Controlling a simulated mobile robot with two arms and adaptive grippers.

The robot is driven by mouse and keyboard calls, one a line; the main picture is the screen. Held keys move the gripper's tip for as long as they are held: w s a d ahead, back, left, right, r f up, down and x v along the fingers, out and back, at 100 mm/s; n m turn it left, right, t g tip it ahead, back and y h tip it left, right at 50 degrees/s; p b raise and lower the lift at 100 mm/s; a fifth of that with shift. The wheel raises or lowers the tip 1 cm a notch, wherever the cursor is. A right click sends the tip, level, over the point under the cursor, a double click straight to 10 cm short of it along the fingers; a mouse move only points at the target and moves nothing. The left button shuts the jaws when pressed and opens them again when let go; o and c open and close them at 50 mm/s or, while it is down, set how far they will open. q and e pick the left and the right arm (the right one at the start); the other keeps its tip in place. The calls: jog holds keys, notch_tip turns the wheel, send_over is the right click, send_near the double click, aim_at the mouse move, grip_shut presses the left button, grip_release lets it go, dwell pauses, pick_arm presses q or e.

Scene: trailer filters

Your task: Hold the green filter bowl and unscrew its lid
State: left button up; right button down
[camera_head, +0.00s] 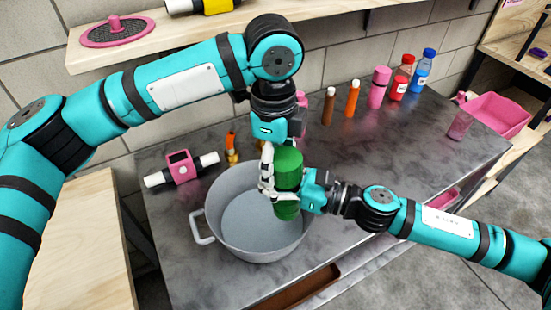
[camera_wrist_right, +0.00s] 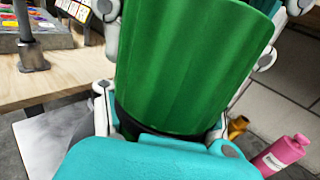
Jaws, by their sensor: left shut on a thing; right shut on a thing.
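The green filter bowl and lid (camera_head: 288,168) are held together over a large grey pot (camera_head: 208,212). A lower green part (camera_head: 286,208) shows beneath the upper one. My left gripper (camera_head: 267,172) comes down from above, with its pale fingers shut on the green filter's left side. My right gripper (camera_head: 303,190) reaches in from the right and is shut on the filter. In the right wrist view, the ribbed green body (camera_wrist_right: 190,65) fills the middle, with my right fingers on both sides. The seam between bowl and lid is hard to make out.
The pot stands on a dark metal table (camera_head: 400,150). A pink-and-white device (camera_head: 180,167) lies left of it. Several bottles, including a red one (camera_head: 401,80) and a blue one (camera_head: 424,72), stand along the back. A pink bin (camera_head: 497,113) is at the far right. A wooden shelf runs above.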

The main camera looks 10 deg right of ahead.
pick_arm(q)
jog(key=shift+s+d+r, duration=0.1)
jog(key=shift+s+d, duration=0.25)
jog(key=shift+d, duration=0.15)
jog(key=o, duration=1.3)
jog(key=shift+w+a, duration=0.15)
